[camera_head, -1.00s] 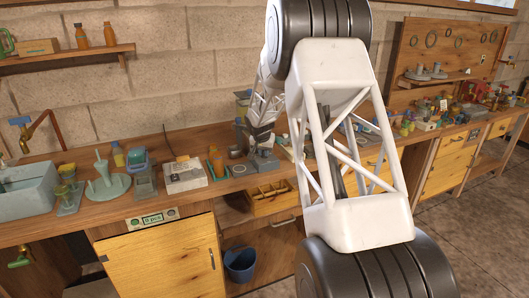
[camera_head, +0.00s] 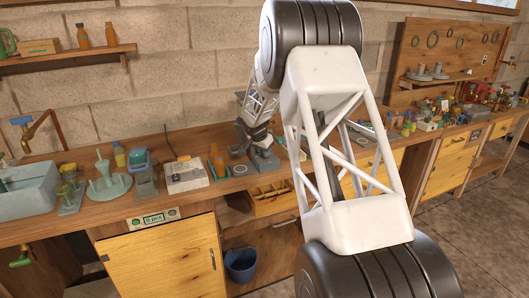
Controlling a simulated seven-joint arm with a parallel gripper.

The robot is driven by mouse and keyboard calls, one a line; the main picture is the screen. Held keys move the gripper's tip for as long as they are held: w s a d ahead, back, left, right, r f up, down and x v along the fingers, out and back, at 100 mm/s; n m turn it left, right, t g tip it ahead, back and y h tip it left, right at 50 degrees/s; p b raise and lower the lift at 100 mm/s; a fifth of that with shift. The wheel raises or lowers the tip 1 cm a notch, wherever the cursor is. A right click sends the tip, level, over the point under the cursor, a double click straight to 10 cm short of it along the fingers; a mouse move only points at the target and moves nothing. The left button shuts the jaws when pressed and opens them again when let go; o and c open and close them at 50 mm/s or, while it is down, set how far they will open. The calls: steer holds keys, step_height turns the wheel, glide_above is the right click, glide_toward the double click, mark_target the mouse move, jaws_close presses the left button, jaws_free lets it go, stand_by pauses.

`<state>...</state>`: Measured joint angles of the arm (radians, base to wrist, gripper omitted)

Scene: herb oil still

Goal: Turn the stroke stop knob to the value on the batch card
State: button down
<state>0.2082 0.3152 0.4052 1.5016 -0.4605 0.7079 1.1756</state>
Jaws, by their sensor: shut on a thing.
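My gripper (camera_head: 259,146) is small and far off, at the top of a grey device (camera_head: 265,162) on the bench, left of my large white arm link. It is shut on a small part there, which appears to be the stroke stop knob. The fingers and wrist hide that part, so its pointer and scale cannot be read. I cannot make out a batch card for certain in this view.
A white box-shaped unit (camera_head: 186,176) and small orange items stand left of the device. An open wooden drawer (camera_head: 272,199) is below it. A blue bucket (camera_head: 241,263) stands lower. My arm link hides bench items to the right.

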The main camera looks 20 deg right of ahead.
steer(key=c, duration=1.1)
jaws_free()
steer(key=shift+r, duration=0.1)
steer(key=v, duration=0.7)
steer(key=shift+a+r, duration=0.1)
steer(key=shift+r, duration=0.15)
steer(key=shift+s+r, duration=0.1)
steer(key=shift+s, duration=0.05)
